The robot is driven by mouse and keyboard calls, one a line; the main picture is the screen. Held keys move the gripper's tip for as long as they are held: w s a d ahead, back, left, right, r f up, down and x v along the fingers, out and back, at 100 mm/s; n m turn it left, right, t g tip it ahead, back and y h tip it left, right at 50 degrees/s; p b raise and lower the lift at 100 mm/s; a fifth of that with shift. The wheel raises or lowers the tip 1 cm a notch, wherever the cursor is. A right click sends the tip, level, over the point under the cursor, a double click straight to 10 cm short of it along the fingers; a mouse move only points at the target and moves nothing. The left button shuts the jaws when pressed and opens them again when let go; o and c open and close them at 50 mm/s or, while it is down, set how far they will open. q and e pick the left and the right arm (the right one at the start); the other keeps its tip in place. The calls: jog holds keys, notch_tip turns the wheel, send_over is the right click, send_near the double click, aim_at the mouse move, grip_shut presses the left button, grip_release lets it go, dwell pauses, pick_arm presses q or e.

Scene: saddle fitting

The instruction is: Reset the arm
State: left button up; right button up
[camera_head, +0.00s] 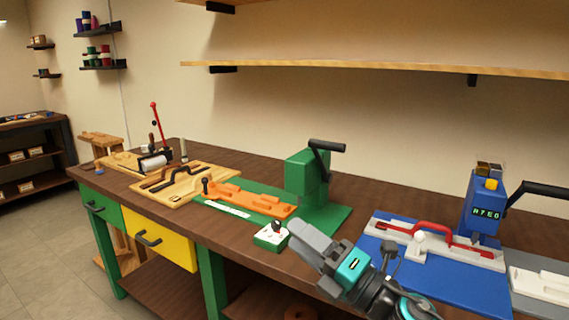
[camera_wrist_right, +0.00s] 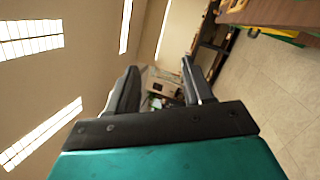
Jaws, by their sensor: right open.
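My right arm comes in from the bottom of the head view. Its gripper (camera_head: 308,243) has grey fingers pointing up and left, in front of the bench over its near edge. In the right wrist view the two dark fingers stand apart with nothing between them, so the gripper (camera_wrist_right: 162,78) is open and empty. Beyond the fingers, that view shows walls, bright windows, floor and a distant shelf. My left gripper is in neither view.
The bench (camera_head: 235,238) carries a green press (camera_head: 308,178), an orange fixture (camera_head: 250,201), a small white-topped box (camera_head: 270,237) close to my right gripper, and a blue machine (camera_head: 483,205) with a black lever. A wooden shelf (camera_head: 350,68) hangs above.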

jog(key=s+d+f+m+t+h, duration=0.1)
jog(key=s+d+f+m+h, duration=0.2)
jog(key=d+f+m+h, duration=0.65)
jog(key=s+d+f+m+t+h, duration=0.15)
jog(key=d+m+h, duration=0.4)
jog(key=m, duration=0.85)
jog(key=s+d+f+m+g, duration=0.15)
jog(key=s+f+g, duration=0.25)
jog(key=s, duration=0.4)
jog(key=s+f+m+g+h, duration=0.1)
jog(key=s+f+m+g, duration=0.3)
jog(key=s, duration=0.4)
jog(key=s+d+f+m+g, duration=0.1)
jog(key=s+f+m+g, duration=0.1)
jog(key=s+f+g, duration=0.4)
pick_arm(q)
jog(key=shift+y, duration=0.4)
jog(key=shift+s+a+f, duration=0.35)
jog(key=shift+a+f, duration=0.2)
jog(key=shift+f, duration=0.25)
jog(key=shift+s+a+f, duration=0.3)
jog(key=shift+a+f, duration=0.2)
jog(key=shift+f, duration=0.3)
pick_arm(e)
jog(key=w+a+f+n+t+y, duration=0.1)
jog(key=w+a+f+t, duration=0.2)
jog(key=w+f+t, duration=0.3)
jog(key=shift+w+f+t+y, duration=0.25)
jog(key=shift+f+t+y, duration=0.15)
jog(key=shift+f+t, duration=0.75)
